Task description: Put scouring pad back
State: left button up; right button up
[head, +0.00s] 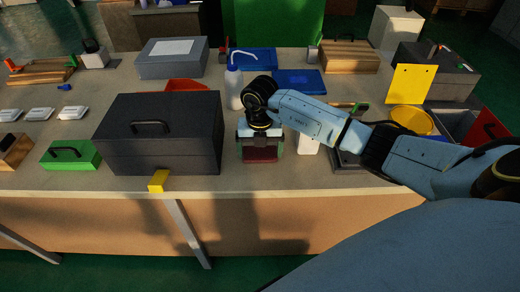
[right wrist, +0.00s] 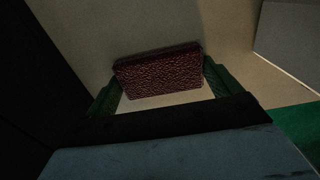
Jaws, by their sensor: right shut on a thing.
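A dark red, rough-textured scouring pad (right wrist: 158,73) sits between the two green fingers of my right gripper (right wrist: 160,82) in the right wrist view. In the head view the pad (head: 260,155) shows below my right gripper (head: 261,146), just right of the large dark toolbox near the bench's front edge. The gripper is shut on the pad and points down at the bench. I cannot tell whether the pad touches the bench top. My left gripper is not in view.
A dark toolbox (head: 160,135) stands close on the left, with a yellow block (head: 158,181) at the front edge. A yellow bowl (head: 411,120) is at right. Some bench front is bare.

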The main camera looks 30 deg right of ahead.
aim_at(260, 152)
jog(key=shift+s+a+f, duration=0.1)
jog(key=shift+s+f, duration=0.05)
jog(key=shift+f, duration=0.35)
jog(key=o, duration=0.4)
jog(key=shift+s, duration=0.1)
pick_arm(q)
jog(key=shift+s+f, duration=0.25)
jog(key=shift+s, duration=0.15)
pick_arm(e)
jog(key=shift+o, duration=1.1)
jog(key=shift+f, duration=0.1)
jog(key=shift+r+p, duration=0.5)
jog(key=shift+r, duration=0.25)
jog(key=r+p, duration=0.2)
jog(key=r, duration=0.1)
jog(key=r+p, duration=0.5)
jog(key=shift+w+r, duration=0.25)
jog(key=shift+r, duration=0.15)
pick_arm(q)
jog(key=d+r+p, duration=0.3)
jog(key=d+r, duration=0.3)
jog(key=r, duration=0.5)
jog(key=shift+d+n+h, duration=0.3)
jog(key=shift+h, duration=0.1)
pick_arm(e)
notch_tip(260, 152, up, 3)
jog(key=shift+r, duration=0.1)
